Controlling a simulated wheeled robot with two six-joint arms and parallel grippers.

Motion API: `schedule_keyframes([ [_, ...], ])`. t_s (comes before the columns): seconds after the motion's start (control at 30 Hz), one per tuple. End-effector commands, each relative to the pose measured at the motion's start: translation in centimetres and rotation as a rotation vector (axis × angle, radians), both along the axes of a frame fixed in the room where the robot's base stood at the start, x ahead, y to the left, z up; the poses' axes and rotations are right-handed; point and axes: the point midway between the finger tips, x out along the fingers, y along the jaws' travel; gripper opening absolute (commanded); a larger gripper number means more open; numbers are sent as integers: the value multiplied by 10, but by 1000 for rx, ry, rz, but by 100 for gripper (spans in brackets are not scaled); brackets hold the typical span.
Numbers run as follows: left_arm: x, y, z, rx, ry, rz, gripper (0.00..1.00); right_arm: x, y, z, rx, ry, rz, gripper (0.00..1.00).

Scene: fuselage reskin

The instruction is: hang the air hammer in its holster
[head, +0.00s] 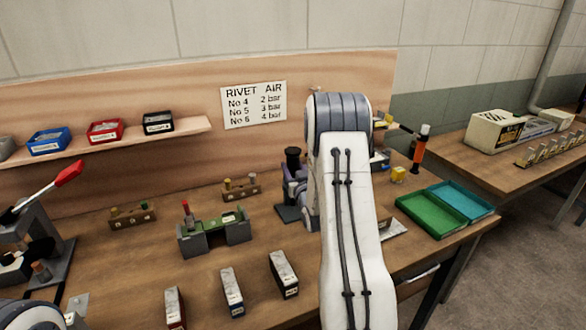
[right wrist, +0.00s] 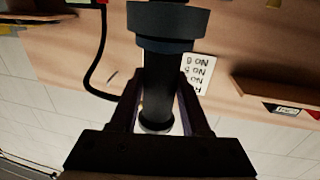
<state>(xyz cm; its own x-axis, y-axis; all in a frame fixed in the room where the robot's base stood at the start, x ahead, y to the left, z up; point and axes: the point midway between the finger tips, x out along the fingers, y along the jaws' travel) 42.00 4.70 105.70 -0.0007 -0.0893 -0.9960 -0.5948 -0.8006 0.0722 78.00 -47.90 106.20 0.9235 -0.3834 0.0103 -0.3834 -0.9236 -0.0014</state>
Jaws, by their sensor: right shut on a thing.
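My right gripper (right wrist: 155,112) is shut on a dark cylindrical tool, which I take to be the air hammer (right wrist: 165,82). In the right wrist view it has a wide dark collar at the top of the picture and a pale ring low between the fingers. In the head view my raised right arm hides most of the gripper and tool. I cannot make out the holster for certain. My left gripper is out of view.
An orange and black tool (head: 420,150) stands upright right of my arm, near green (head: 432,214) and teal trays (head: 460,200). A dark purplish device (head: 290,190) is left of the arm. A green-topped fixture (head: 214,233) and several small boxes occupy the bench.

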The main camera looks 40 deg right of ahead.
Motion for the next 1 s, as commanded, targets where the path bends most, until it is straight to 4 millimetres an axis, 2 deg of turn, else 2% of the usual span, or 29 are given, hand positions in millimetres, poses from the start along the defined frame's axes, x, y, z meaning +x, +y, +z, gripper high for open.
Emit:
schedule_keyframes([
  [0.23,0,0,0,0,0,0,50,1,-1,4,-5,-9,0,0],
  [0.27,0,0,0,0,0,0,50,1,-1,4,-5,-9,0,50],
  [0.33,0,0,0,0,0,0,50,1,0,3,-4,-8,0,77],
  [0.37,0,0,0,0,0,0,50,1,0,3,-4,-7,0,82],
  [0.73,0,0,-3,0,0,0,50,-4,2,-3,2,5,-1,82],
  [0.87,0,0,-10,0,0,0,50,-20,7,-4,1,2,-2,82],
  [1.0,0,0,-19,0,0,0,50,-46,19,-4,0,1,-2,82],
])
